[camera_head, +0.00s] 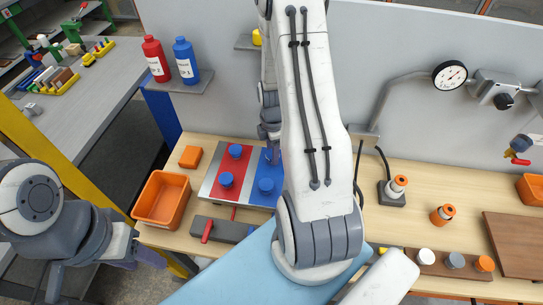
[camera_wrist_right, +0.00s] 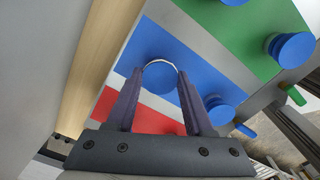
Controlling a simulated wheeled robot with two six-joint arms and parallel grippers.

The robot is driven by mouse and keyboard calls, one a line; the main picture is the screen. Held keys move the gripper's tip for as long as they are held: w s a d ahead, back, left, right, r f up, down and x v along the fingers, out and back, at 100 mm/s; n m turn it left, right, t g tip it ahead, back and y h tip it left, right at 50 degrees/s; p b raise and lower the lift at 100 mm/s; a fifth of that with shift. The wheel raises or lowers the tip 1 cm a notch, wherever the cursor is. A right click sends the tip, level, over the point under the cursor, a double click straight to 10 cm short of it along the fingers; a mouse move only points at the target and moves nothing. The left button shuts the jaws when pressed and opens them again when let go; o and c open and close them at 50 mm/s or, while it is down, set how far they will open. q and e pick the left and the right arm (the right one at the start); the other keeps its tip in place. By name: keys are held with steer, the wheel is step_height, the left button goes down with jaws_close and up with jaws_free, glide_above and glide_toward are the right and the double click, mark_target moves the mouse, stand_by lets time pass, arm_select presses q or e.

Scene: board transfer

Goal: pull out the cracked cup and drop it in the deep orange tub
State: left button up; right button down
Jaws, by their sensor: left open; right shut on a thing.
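Blue cups stand on a striped board (camera_head: 209,188) on the bench; one is a blue cup (camera_head: 226,180) on the red stripe. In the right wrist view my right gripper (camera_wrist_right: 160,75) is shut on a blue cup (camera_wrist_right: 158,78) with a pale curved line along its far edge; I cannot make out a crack. In the head view that gripper is mostly hidden behind my right arm, over the board's blue side. The orange tub (camera_head: 162,201) stands left of the board. My left gripper (camera_head: 150,257) is low at the left, open and apart from the tub.
A small orange block (camera_head: 190,157) lies behind the tub. A dark block with red handles (camera_head: 207,230) lies in front of the board. Red (camera_head: 156,60) and blue (camera_head: 187,61) bottles stand on a shelf behind.

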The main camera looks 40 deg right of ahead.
steer(key=shift+r+p, duration=0.85)
steer(key=shift+r, duration=0.25)
steer(key=shift+r, duration=0.1)
steer(key=shift+r+p, duration=1.9)
steer(key=shift+r, duration=0.3)
